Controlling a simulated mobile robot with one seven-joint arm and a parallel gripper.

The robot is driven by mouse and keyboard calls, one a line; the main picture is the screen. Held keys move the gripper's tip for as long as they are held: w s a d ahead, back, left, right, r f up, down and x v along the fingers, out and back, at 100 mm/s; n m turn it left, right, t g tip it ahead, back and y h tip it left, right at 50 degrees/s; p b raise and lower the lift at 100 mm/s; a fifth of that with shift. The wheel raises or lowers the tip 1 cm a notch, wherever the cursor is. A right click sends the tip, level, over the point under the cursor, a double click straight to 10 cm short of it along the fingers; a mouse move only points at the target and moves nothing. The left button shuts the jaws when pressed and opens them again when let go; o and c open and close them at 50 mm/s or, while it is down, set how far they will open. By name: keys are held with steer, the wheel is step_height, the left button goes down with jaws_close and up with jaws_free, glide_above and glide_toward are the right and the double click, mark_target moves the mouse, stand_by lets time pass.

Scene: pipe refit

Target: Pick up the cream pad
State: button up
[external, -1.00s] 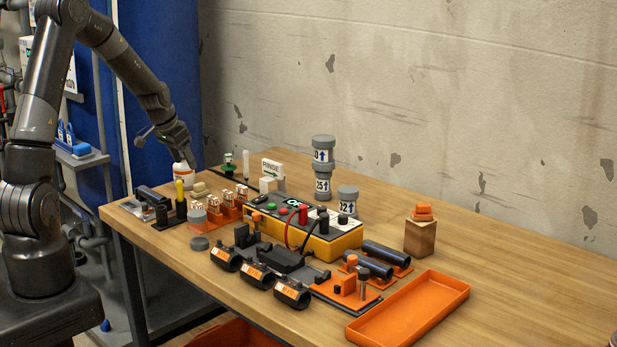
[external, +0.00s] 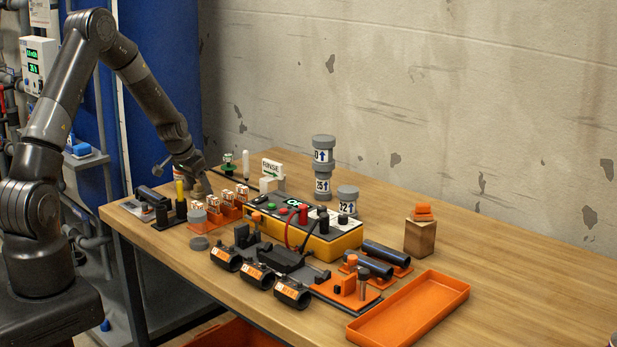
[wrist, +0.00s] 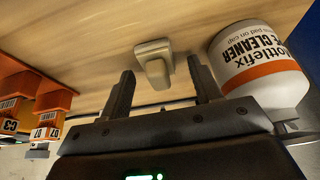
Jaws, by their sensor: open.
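The cream pad (wrist: 152,50) lies on the wooden table in the wrist view. It looks like a small cream block with a narrower part pointing towards me. My gripper (wrist: 160,72) is open, with one dark finger on each side of the pad's narrow part in the picture. I cannot tell whether the fingers touch it. In the external view my gripper (external: 203,183) is low over the table's back left, and it mostly hides the pad there.
A white cleaner bottle (wrist: 262,70) with an orange band stands close beside my right finger in the wrist view. Orange holders with labelled blocks (wrist: 42,112) are on the left. In the external view a yellow test unit (external: 318,240) and an orange tray (external: 410,308) stand further right.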

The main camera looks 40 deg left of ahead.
steer(key=shift+c, duration=0.2)
steer(key=c, duration=1)
